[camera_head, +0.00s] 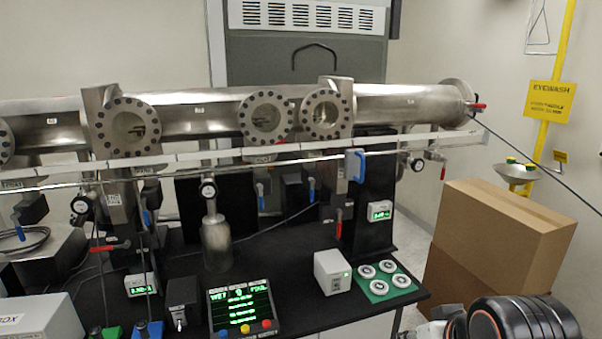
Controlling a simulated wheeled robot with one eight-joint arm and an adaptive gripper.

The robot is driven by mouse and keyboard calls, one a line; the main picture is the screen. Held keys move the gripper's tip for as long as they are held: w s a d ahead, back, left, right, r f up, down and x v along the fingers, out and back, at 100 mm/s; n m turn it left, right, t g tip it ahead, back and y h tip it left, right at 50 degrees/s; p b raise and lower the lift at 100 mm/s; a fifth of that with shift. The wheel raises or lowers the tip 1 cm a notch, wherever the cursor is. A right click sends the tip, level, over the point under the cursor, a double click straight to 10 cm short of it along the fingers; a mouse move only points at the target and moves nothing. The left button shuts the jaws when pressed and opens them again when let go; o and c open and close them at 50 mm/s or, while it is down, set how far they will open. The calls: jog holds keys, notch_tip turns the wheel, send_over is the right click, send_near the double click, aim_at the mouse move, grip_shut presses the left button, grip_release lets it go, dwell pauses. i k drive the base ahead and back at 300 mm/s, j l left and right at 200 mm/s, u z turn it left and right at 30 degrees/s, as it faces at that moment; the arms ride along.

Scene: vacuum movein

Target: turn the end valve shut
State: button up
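A long steel vacuum tube (405,105) runs across the view above the bench. At its right end is a round end flange (457,100) with a small red handle (477,106) sticking out to the right; this looks like the end valve. The handle is small, and I cannot tell whether it is open or shut. Another red handle (443,172) hangs below the tube, near the right end. My gripper is not in view. A black rounded part of my arm shows at the bottom right, well below the end flange and apart from it.
Cardboard boxes (500,235) stand right of the bench, below the tube's end. A yellow eyewash post (560,70) with a basin (514,173) is at the right. A dark cable (540,169) slants down from the tube's end. A pale rail (390,143) runs below the tube.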

aim_at(82, 204)
jog(key=u, duration=1.55)
